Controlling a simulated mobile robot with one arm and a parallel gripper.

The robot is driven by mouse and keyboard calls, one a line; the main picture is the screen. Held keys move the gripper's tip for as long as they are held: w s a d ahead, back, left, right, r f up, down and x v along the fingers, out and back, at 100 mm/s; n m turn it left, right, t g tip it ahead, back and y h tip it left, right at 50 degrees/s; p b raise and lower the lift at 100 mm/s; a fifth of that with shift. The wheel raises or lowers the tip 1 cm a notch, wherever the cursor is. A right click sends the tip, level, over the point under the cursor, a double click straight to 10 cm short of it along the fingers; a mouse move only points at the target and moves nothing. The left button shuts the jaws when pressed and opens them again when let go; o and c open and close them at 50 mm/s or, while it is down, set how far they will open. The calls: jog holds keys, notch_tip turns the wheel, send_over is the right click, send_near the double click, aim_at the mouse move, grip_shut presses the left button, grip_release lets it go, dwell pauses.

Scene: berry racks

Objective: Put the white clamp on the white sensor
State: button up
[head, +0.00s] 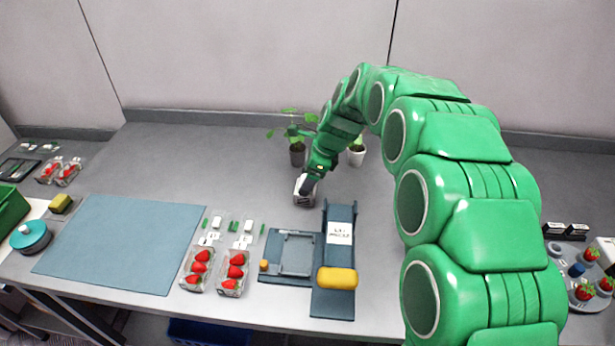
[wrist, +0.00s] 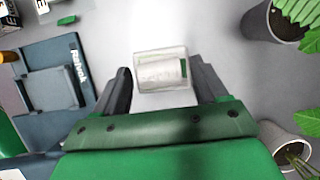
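My gripper (head: 306,185) is low over the table near the potted plants. In the wrist view its two dark fingers (wrist: 161,70) are apart, one on each side of a white block with a rounded white part and a small green mark (wrist: 160,72). A narrow gap shows by the left finger; contact at the right one is unclear. The block is partly hidden by my gripper in the head view (head: 304,198). I cannot tell whether it is the clamp or the sensor. Small white pieces (head: 248,226) and (head: 217,222) lie behind the strawberry boxes; their identity is also unclear.
Two strawberry boxes (head: 232,287) and (head: 193,284) stand near the front edge. A blue-grey fixture (head: 340,210) with a yellow roller (head: 337,278) is to their right. Two potted plants (head: 297,156) and (head: 356,156) stand behind my gripper. A blue mat (head: 120,245) lies clear at left.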

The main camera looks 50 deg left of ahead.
jog(key=v, duration=1.2)
jog(key=shift+r, duration=0.15)
jog(key=w+d+r+n+t, duration=0.1)
jog(key=d+r, duration=0.1)
jog(key=d, duration=1)
jog(key=w+d+r+n+h, duration=0.1)
jog(key=d+r+n, duration=0.1)
jog(key=d, duration=1.1)
jog(key=w+d+r+n+t, duration=0.1)
jog(key=w+d+r, duration=0.15)
jog(key=d, duration=0.95)
jog(key=s+d+f+n+h, duration=0.1)
jog(key=s+d+f+n, duration=0.1)
jog(key=s+d, duration=0.9)
jog(key=s+d+f+n+h, duration=0.1)
jog(key=s+d+f+n, duration=0.1)
jog(key=s+d, duration=0.9)
jog(key=d+n, duration=0.1)
jog(key=d, duration=0.4)
jog(key=shift+s+g, duration=0.3)
